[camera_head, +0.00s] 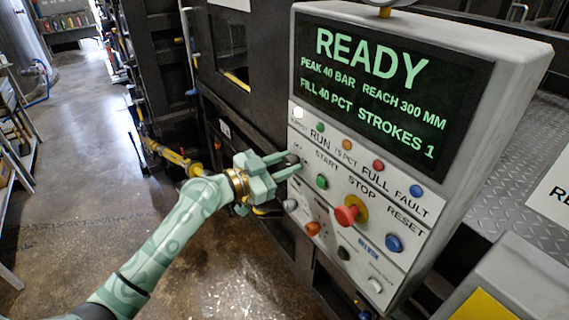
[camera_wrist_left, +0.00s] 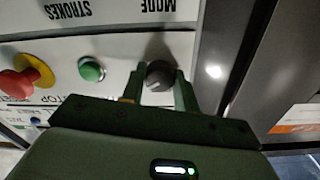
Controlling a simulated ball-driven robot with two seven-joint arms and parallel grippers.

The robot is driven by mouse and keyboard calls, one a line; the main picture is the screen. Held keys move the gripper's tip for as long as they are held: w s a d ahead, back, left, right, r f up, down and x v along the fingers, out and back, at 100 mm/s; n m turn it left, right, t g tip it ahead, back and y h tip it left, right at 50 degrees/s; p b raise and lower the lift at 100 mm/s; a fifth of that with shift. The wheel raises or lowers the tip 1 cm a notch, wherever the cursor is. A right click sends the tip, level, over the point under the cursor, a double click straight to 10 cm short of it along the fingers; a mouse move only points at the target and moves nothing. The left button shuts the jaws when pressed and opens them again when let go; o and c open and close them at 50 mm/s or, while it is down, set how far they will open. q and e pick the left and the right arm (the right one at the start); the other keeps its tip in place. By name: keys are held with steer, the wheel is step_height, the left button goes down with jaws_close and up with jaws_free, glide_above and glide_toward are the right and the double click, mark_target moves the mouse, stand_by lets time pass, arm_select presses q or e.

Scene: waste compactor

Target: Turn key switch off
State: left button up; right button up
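The control panel (camera_head: 375,210) stands at right, with a lit screen reading READY. My left gripper (camera_head: 291,164) is at the panel's left edge, beside the green START button (camera_head: 322,181). Its two fingers are apart and point at the panel. In the left wrist view, a dark round knob (camera_wrist_left: 160,76), apparently the key switch, lies between the fingertips of my left gripper (camera_wrist_left: 158,92). The fingers straddle it with little gap; I cannot tell whether they touch it. In the head view the fingers mostly hide this knob. My right gripper is not in view.
Right of START are a red mushroom STOP button (camera_head: 348,214) on a yellow base and a blue RESET button (camera_head: 394,243). An orange-red knob (camera_head: 313,228) and other small controls sit below. Dark machine frames stand behind; the floor (camera_head: 90,180) at left is open.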

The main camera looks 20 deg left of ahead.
arm_select(q)
steer(key=shift+n, duration=0.3)
steer(key=shift+f+n+b, duration=0.1)
steer(key=shift+n+b, duration=0.6)
steer(key=shift+n, duration=0.2)
steer(key=n, duration=0.2)
steer(key=shift+n+b, duration=0.3)
steer(key=shift+b, duration=0.05)
steer(key=n, duration=0.3)
steer(key=shift+n, duration=1.9)
steer(key=o, duration=1)
steer(key=shift+c, duration=0.2)
